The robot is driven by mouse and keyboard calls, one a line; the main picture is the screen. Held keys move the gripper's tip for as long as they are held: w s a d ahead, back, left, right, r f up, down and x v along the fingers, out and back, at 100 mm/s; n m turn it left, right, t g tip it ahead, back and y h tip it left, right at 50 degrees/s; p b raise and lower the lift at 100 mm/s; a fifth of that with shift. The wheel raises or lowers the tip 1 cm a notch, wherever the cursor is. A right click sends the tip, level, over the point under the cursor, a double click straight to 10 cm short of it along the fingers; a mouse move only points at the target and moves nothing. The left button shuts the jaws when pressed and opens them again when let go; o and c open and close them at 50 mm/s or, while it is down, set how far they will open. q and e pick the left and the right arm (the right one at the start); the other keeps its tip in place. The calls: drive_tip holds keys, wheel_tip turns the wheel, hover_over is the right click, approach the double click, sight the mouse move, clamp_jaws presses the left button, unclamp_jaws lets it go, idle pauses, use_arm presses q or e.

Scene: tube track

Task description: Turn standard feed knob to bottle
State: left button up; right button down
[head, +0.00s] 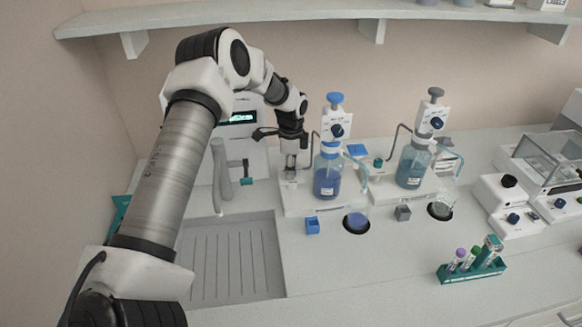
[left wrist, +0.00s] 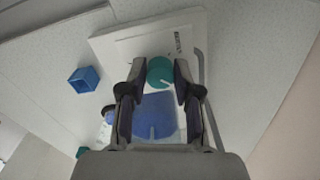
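My left gripper (head: 289,143) hangs in the head view over the left end of the left station's white base (head: 300,202), left of the blue bottle (head: 327,182). In the left wrist view my left gripper (left wrist: 161,70) points down with its fingers apart. A round teal knob (left wrist: 160,73) with a pale line lies between the fingertips as seen from above; contact cannot be told. A blue piece (left wrist: 153,114) with a pale slot lies nearer the palm. The right station shows a similar teal knob (head: 378,162) and a blue square (head: 357,149). My right gripper is out of view.
A blue cube (head: 312,226) stands in front of the left station and shows in the left wrist view (left wrist: 84,78). A teal tube rack (head: 472,270) is at front right. A sink (head: 232,258) is at left. The front middle counter is mostly clear.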

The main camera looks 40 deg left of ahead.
use_arm(q)
clamp_jaws()
drive_tip(key=shift+n, duration=0.5)
drive_tip(key=n+p, duration=0.1)
drive_tip(key=n, duration=0.1)
drive_tip(key=shift+r+n+p, duration=0.1)
drive_tip(key=shift+n+p, duration=0.2)
drive_tip(key=shift+p, duration=0.05)
drive_tip(key=n+p, duration=0.2)
drive_tip(key=n, duration=0.3)
drive_tip(key=shift+s+d, duration=0.1)
drive_tip(key=n+p, duration=0.2)
drive_tip(key=n, duration=0.3)
drive_tip(key=n+p, duration=0.1)
drive_tip(key=n, duration=0.3)
drive_tip(key=shift+n, duration=0.3)
